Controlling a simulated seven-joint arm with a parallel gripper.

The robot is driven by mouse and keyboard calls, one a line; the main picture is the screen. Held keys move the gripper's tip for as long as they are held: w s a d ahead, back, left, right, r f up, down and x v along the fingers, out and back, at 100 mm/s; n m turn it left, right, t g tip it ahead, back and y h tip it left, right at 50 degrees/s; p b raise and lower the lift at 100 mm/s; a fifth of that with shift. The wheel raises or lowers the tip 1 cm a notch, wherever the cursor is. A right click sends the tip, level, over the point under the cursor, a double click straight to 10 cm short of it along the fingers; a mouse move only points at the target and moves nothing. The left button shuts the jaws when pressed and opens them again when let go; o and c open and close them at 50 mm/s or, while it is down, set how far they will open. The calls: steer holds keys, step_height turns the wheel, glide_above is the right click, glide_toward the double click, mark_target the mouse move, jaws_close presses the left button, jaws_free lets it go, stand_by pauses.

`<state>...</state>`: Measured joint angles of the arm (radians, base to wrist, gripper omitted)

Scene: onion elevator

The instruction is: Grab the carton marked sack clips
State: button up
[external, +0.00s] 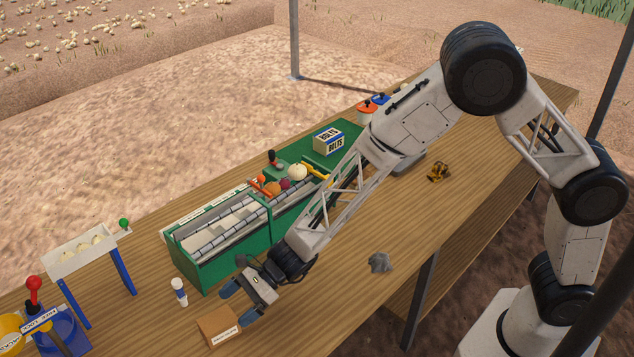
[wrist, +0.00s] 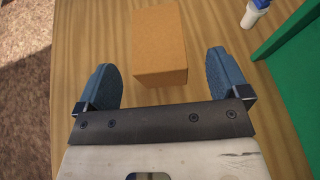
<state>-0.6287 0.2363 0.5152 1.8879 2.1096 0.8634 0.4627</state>
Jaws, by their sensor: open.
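A small brown cardboard carton (external: 219,327) with a white label on its front side sits on the wooden table near the front edge; the label is too small to read. In the wrist view the carton (wrist: 160,46) lies ahead, its plain top showing, between the lines of the two fingers. My gripper (external: 240,300) is open and empty, above the table just beyond the carton's upper right in the external view. In the wrist view its blue fingertips (wrist: 160,75) are spread wider than the carton, one to each side of its near end.
A green conveyor machine (external: 205,278) stands close by my gripper. A box marked bolts (external: 338,137) sits farther back.

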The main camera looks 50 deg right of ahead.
mark_target(224, 316)
steer(key=shift+a+f, duration=0.1)
steer(key=shift+a, duration=0.05)
steer(key=shift+x, duration=2.5)
steer(key=shift+s, duration=0.15)
steer(key=c, duration=1.1)
steer(key=shift+o, duration=0.2)
steer(key=shift+r, duration=1.85)
steer(key=s+d+r, duration=0.1)
steer(key=s+d, duration=1)
steer(key=shift+d+r, duration=0.2)
steer(key=shift+r, duration=0.05)
